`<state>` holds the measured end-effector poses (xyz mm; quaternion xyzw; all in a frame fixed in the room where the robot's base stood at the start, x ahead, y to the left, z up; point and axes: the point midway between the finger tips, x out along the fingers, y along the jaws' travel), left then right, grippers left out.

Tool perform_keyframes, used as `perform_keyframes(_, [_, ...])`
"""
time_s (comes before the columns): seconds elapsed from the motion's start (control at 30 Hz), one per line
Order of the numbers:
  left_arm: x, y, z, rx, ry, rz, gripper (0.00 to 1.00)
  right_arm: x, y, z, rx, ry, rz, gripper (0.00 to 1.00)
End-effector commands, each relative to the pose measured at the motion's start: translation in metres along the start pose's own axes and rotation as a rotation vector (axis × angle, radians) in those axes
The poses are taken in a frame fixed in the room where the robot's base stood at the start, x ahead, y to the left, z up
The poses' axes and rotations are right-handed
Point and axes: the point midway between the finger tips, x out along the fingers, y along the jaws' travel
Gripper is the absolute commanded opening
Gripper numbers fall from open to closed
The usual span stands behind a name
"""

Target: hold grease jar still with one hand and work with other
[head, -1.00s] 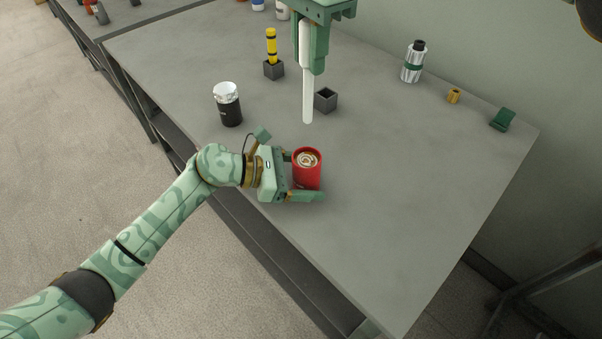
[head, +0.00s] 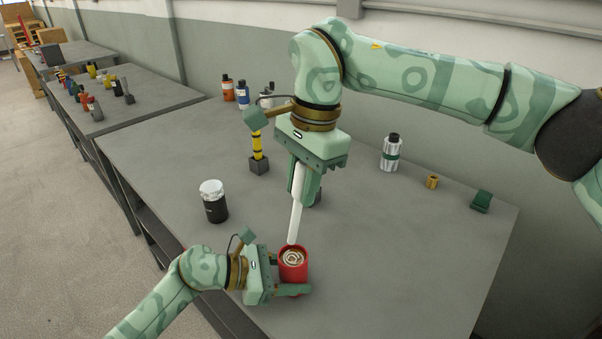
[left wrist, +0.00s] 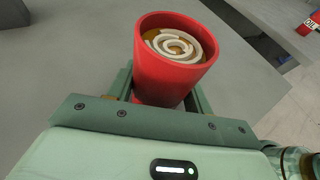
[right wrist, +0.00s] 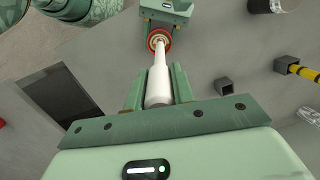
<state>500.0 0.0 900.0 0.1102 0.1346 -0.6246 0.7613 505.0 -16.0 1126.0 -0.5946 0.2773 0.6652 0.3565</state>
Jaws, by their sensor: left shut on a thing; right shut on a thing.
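The grease jar (head: 293,272) is a red upright cylinder, open at the top, with a pale swirl of grease inside. It stands on the grey table (head: 400,265), and my left gripper (head: 290,277) is shut around its sides. The jar's open top shows in the left wrist view (left wrist: 172,72). My right gripper (head: 305,190) is shut on a long white stick-like tool (head: 296,213) pointing down. The tool's lower end is by the jar's far rim in the head view. It does not show in the left wrist view, so it appears outside the jar.
A black jar with a silver lid (head: 214,205) stands left. A yellow tool (head: 257,145) stands in a dark block (head: 259,166). An open square holder (right wrist: 224,86) is near my right gripper. A silver bottle (head: 390,153), brass piece (head: 432,182) and green bracket (head: 481,201) stand right.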

Motion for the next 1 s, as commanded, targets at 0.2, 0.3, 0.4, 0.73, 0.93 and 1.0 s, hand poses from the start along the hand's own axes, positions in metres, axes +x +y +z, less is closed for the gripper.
perform_keyframes(0.2, [0.0, 0.0, 0.0, -0.001, 0.001, 0.0, 0.25, 0.021, 0.002, -0.003, 0.0, -0.001, 0.002, 0.02])
perform_keyframes(0.3, [0.0, 0.0, -0.001, -0.001, 0.001, 0.0, 0.25, 0.031, 0.002, -0.004, -0.001, 0.0, 0.001, 0.02])
perform_keyframes(0.4, [0.0, 0.0, -0.001, -0.001, 0.001, 0.0, 0.25, 0.04, 0.002, -0.006, 0.001, 0.001, 0.001, 0.02])
perform_keyframes(0.73, [0.0, 0.0, -0.001, -0.001, 0.001, 0.0, 0.25, 0.064, 0.004, -0.009, 0.001, 0.001, 0.001, 0.02])
perform_keyframes(0.93, [0.0, 0.0, -0.001, -0.001, 0.001, 0.0, 0.25, 0.068, 0.004, -0.01, 0.001, 0.001, 0.0, 0.02])
perform_keyframes(1.0, [0.0, 0.0, -0.001, -0.001, 0.001, 0.0, 0.25, 0.069, 0.004, -0.01, 0.001, 0.001, 0.0, 0.02])
